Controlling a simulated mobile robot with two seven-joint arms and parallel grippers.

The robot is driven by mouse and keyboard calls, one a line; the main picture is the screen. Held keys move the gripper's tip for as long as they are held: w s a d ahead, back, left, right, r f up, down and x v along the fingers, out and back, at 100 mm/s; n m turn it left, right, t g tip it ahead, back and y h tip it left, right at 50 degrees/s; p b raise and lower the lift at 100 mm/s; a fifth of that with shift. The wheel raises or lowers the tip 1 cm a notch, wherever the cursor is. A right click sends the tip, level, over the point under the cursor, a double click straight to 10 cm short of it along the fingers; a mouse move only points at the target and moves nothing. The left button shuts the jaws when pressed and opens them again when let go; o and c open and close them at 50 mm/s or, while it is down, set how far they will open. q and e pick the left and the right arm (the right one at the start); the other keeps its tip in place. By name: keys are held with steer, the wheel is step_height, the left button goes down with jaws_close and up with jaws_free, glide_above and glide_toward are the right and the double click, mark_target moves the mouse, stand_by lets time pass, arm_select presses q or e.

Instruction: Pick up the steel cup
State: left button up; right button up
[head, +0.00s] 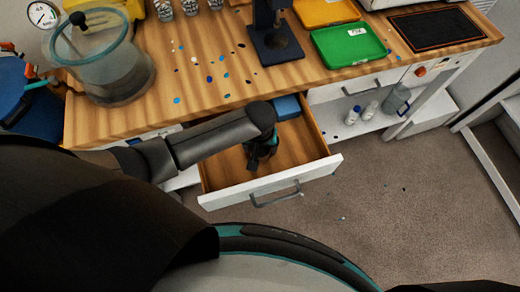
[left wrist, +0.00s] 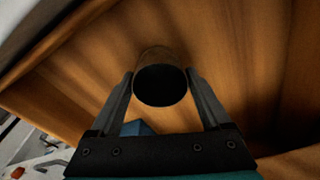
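The steel cup (left wrist: 160,84) shows in the left wrist view with its dark open mouth facing the camera, above the drawer's wooden floor. In the head view my left gripper (head: 255,163) reaches down into the open drawer (head: 290,150), and the cup is hidden there. In the left wrist view the fingers of my left gripper (left wrist: 160,76) stand on either side of the cup, with no clear gap at its walls. I cannot tell whether they press on it. My right gripper is not in view.
A blue block (head: 287,107) lies at the drawer's back. The drawer's white front (head: 270,183) and side walls surround the gripper. The worktop (head: 200,75) above carries a glass chamber (head: 105,65), a dark stand (head: 273,40) and a green tray (head: 348,44). Bottles stand on a shelf at right.

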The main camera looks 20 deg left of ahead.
mark_target(260, 154)
arm_select(q)
steer(key=c, duration=0.9)
steer(key=shift+r, duration=0.15)
steer(key=shift+c, duration=0.2)
steer(key=w+a+r+m+b, duration=0.1)
steer(key=w+r, duration=0.1)
steer(key=r, duration=1)
steer(key=w+a+r+m, duration=0.1)
steer(key=r, duration=1.1)
steer(key=shift+s+a+r+b, duration=0.75)
steer(key=shift+s+a+b, duration=0.15)
steer(key=shift+b, duration=0.45)
steer(key=shift+s+a+r+b, duration=0.7)
steer(key=shift+s+a+b, duration=0.15)
steer(key=shift+b, duration=0.45)
